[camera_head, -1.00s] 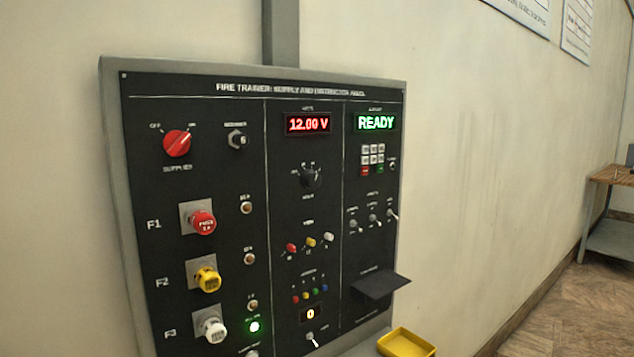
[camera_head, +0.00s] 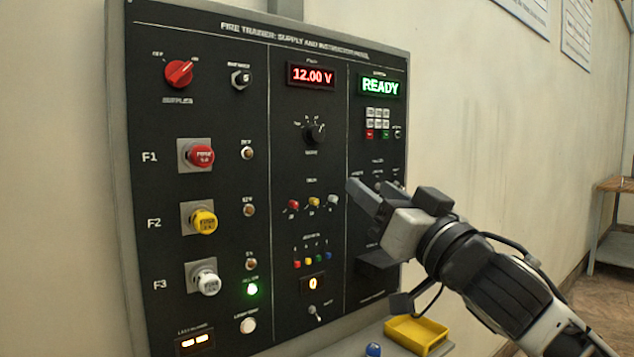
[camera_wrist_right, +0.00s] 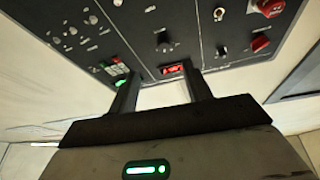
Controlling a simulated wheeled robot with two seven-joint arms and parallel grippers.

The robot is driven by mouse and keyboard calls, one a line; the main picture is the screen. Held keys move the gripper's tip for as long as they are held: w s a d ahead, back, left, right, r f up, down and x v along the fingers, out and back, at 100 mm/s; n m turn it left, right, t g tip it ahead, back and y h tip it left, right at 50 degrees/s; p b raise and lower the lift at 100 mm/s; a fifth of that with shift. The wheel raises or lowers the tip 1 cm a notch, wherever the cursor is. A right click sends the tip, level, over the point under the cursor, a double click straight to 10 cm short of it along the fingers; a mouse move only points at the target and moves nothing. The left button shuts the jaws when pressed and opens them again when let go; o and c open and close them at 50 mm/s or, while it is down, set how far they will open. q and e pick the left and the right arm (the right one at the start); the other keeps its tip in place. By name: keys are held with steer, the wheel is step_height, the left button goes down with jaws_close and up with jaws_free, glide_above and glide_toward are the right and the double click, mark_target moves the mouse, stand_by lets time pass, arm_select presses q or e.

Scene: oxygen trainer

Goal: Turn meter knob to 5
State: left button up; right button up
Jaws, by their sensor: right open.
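The meter knob (camera_head: 314,134) is a black rotary knob below the red 12.00 V display (camera_head: 311,75) in the panel's middle column. Its small scale marks are too blurred to read. My right gripper (camera_head: 362,196) is in front of the panel's right column, below and to the right of the knob and apart from it. In the right wrist view the jaws (camera_wrist_right: 163,74) are open and empty, with the red display between the fingertips and the meter knob (camera_wrist_right: 163,42) beyond it. My left gripper is out of view.
The READY display (camera_head: 380,86) and keypad (camera_head: 378,122) are right of the knob. Small coloured sockets (camera_head: 314,203) sit below it. A dark shelf (camera_head: 376,262) juts from the panel behind my right arm. A yellow tray (camera_head: 416,335) is lower right.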

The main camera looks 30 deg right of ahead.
steer(key=s, duration=0.1)
steer(key=p, duration=0.7)
glide_toward(318, 136)
steer(key=x, duration=0.6)
steer(key=shift+w+r, duration=0.25)
steer(key=shift+r, duration=0.05)
steer(key=shift+w+r, duration=0.1)
steer(key=shift+w, duration=0.45)
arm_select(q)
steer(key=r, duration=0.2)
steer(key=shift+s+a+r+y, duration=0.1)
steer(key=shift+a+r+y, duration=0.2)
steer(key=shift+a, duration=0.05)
arm_select(e)
steer(key=shift+w, duration=0.15)
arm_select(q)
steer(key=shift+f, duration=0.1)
arm_select(e)
steer(key=shift+c, duration=0.3)
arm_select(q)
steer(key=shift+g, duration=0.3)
arm_select(e)
steer(key=c, duration=0.9)
